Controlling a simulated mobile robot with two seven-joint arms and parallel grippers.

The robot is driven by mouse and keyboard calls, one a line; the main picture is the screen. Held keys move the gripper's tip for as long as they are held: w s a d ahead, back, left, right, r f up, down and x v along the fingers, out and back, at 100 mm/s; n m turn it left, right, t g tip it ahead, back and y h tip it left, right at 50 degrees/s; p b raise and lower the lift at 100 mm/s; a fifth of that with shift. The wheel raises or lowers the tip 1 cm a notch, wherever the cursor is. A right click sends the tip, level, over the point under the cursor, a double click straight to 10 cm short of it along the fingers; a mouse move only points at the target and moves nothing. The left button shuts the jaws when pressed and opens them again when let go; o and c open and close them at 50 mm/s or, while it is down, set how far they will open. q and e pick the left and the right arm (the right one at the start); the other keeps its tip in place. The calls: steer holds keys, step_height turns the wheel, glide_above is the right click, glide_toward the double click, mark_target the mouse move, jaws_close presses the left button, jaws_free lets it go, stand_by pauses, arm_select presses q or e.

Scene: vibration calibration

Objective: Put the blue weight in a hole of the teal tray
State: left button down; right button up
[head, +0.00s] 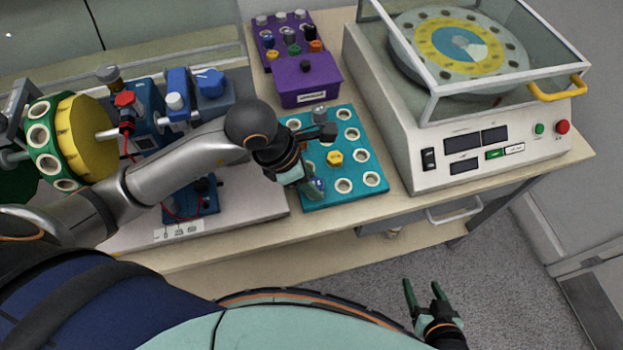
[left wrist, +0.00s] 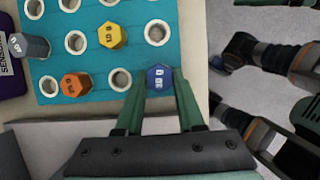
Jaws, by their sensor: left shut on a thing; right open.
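The teal tray (head: 358,170) lies on the bench and also shows in the left wrist view (left wrist: 137,57). My left gripper (head: 314,187) is shut on the blue weight (left wrist: 160,77) over the tray's near-left corner; the weight also shows in the head view (head: 318,184). The weight is upright; I cannot tell whether its base is in a hole or above one. An empty hole (left wrist: 120,79) lies just left of it in the wrist view. A yellow weight (head: 334,158), a grey weight (head: 320,112) and an orange weight (left wrist: 75,86) sit in the tray. My right gripper (head: 422,294) is open and empty above the floor.
A purple rack (head: 308,80) with several weights stands behind the tray. A white machine (head: 440,150) with a clear-walled cover stands close at right. Rig equipment (head: 75,140) on a grey base stands at left. The bench's front strip is clear.

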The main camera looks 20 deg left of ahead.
arm_select(q)
steer(key=shift+f+b, duration=0.3)
steer(key=shift+f, duration=0.05)
arm_select(e)
steer(key=shift+f, duration=0.35)
arm_select(q)
steer(key=shift+c, duration=2.2)
jaws_free()
